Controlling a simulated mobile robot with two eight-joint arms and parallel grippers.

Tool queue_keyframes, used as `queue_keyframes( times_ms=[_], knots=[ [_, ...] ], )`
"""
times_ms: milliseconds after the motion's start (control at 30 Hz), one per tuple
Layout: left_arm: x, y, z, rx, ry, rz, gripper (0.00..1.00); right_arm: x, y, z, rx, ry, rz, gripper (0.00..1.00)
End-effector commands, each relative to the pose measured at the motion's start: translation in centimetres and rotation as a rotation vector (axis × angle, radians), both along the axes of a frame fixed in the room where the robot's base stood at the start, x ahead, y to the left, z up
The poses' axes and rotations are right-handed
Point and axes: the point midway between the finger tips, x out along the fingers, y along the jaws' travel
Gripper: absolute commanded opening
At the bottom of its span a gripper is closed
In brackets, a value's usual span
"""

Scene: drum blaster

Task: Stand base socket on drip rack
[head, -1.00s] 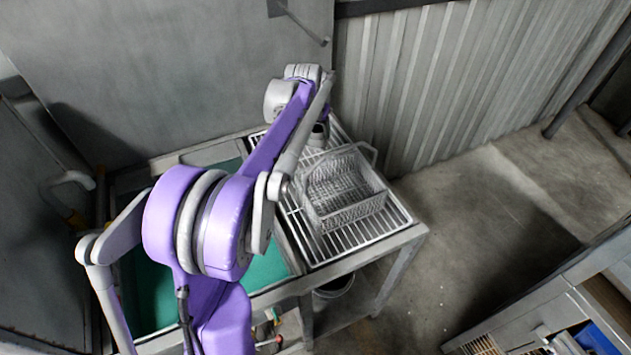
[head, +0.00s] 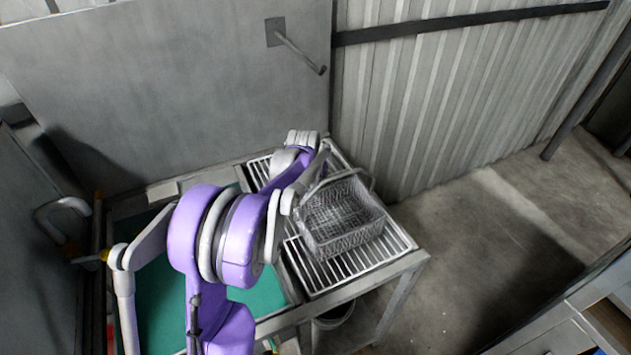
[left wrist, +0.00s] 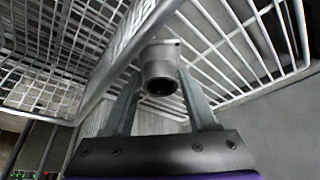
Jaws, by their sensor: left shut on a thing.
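The base socket (left wrist: 160,68) is a short grey cylinder with a dark round opening, seen in the left wrist view. My left gripper (left wrist: 160,82) is shut on it, with one finger on each side. The drip rack (left wrist: 235,50) shows its pale bars behind and to the right of the socket. In the head view the drip rack (head: 350,266) lies on the stand right of the green basin. There my purple arm reaches over the rack's far left part and hides the gripper and socket. Whether the socket touches the bars, I cannot tell. My right gripper is out of view.
A wire basket (head: 345,238) stands on the rack, right beside my arm; it also fills the upper left of the left wrist view (left wrist: 45,95). Walls close off the back. The rack's front bars are clear. A bucket (head: 334,316) sits under the stand.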

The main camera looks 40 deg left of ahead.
Motion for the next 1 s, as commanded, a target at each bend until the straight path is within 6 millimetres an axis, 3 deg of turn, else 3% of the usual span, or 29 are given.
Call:
queue_keyframes(
  times_ms=[100, 133, 300, 667, 1000],
  knots=[
    [0.0, 0.0, -0.4, 0.000, 0.001, 0.000, 0.00, -0.1, 0.0, -0.4, 0.000, 0.002, 0.000, 0.00],
    [0.0, 0.0, -0.4, 0.000, 0.001, 0.000, 0.60, -0.1, 0.0, -0.4, 0.000, 0.002, 0.000, 0.00],
    [0.0, 0.0, -0.3, 0.000, 0.000, 0.000, 0.88, -0.1, 0.0, -0.3, 0.000, 0.002, 0.000, 0.00],
    [-0.2, 0.0, 0.7, 0.000, -0.001, 0.000, 0.88, 0.0, 0.0, 0.1, 0.000, -0.001, 0.000, 0.00],
    [-2.7, -0.9, 7.0, 0.000, -0.001, 0.000, 0.88, 0.2, 0.0, 0.4, 0.000, -0.003, 0.000, 0.00]
  ],
)
